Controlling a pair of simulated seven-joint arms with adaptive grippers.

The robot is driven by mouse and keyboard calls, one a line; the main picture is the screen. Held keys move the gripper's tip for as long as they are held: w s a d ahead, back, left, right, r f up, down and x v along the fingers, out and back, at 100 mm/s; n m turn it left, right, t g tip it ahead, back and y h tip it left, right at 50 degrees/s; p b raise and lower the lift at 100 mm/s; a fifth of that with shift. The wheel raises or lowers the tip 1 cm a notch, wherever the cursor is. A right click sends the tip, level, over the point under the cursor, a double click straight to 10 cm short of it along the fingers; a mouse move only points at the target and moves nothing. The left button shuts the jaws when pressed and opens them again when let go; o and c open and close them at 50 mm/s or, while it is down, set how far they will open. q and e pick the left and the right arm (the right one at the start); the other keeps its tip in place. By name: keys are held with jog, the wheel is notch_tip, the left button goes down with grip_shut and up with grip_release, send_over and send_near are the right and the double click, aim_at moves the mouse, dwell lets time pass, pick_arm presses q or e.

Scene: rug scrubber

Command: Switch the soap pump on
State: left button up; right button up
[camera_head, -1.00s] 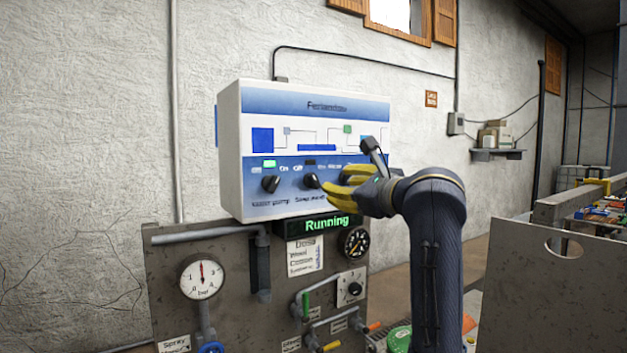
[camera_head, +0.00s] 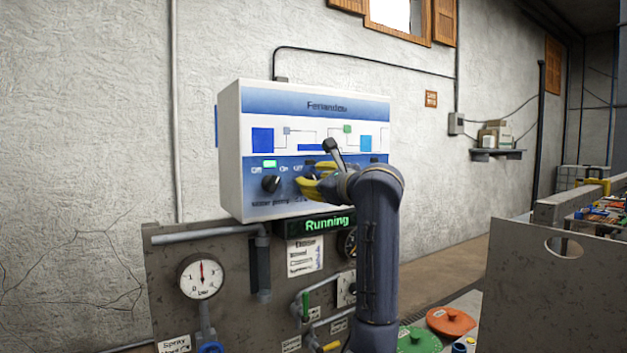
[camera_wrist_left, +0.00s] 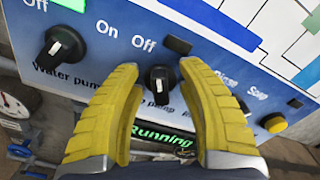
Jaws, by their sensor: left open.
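The soap pump knob (camera_wrist_left: 160,80) is black and round with a raised grip and a white mark. In the left wrist view it lies between the two yellow fingers of my left gripper (camera_wrist_left: 157,85), with a gap on both sides. Its label is partly covered by a finger, and the small lamp (camera_wrist_left: 178,45) above it is dark. In the head view my left gripper (camera_head: 308,187) is at the front of the white control box (camera_head: 229,150) and mostly hides this knob. The gripper is open. My right gripper is out of view.
The water pump knob (camera_head: 271,184) is left of the gripper, under a lit green lamp (camera_head: 270,163). A yellow button (camera_wrist_left: 275,123) sits to the right on the box. Below are a green "Running" display (camera_head: 326,224) and a gauge (camera_head: 201,276).

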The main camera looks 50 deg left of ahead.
pick_arm(q)
jog(key=shift+o, duration=0.2)
grip_shut()
dwell(0.4)
jog(key=m, duration=0.5)
jog(key=shift+w+m, duration=0.2)
jog(key=shift+m, duration=0.2)
jog(key=m, duration=0.6)
jog(key=shift+w+d, duration=0.1)
jog(key=shift+w, duration=0.1)
dwell(0.3)
